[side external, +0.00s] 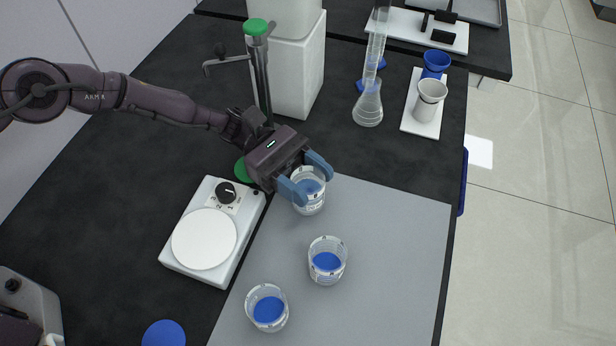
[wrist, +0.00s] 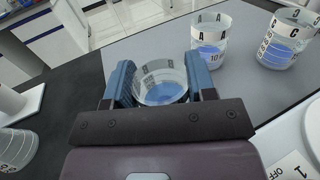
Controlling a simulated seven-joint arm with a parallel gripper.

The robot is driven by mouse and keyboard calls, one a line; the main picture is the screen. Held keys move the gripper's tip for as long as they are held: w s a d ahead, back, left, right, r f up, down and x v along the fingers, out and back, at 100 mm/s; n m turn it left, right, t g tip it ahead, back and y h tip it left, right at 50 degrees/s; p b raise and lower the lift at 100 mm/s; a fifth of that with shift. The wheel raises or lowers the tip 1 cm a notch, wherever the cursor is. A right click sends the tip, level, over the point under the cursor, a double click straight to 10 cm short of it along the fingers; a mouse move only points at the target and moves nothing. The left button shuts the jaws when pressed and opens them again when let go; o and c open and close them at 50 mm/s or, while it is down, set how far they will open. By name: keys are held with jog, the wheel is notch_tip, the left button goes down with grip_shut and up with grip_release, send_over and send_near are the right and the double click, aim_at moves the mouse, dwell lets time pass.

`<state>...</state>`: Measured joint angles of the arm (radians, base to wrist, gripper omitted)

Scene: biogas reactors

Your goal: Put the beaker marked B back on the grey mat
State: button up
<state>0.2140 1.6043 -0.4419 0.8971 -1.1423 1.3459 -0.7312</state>
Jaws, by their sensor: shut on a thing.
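My gripper (side external: 305,181) is shut on a clear beaker (side external: 311,203) with blue liquid, one finger on each side. In the wrist view this beaker (wrist: 160,90) sits between the fingers, and the letter on its rim looks like B. It is upright at the far end of the grey mat (side external: 390,230). I cannot tell whether its base touches the mat or is slightly above it. The beaker marked A (wrist: 209,42) stands on the mat, also seen in the side view (side external: 327,262). The beaker marked C (wrist: 285,42) stands farther along the mat (side external: 267,308).
A white stirrer (side external: 203,238) with a dial stands left of the mat. A green-topped stand (side external: 257,28) and a white block (side external: 290,70) are behind my gripper. A flask (side external: 368,105) and cups on a white tray (side external: 422,125) stand at the back right. The mat's right part is clear.

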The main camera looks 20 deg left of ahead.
jog(key=shift+f, duration=0.2)
jog(key=shift+f, duration=0.15)
jog(key=o, duration=1)
jog(key=shift+w+a+r, duration=0.1)
jog(key=shift+a+r, duration=0.1)
jog(key=v, duration=0.7)
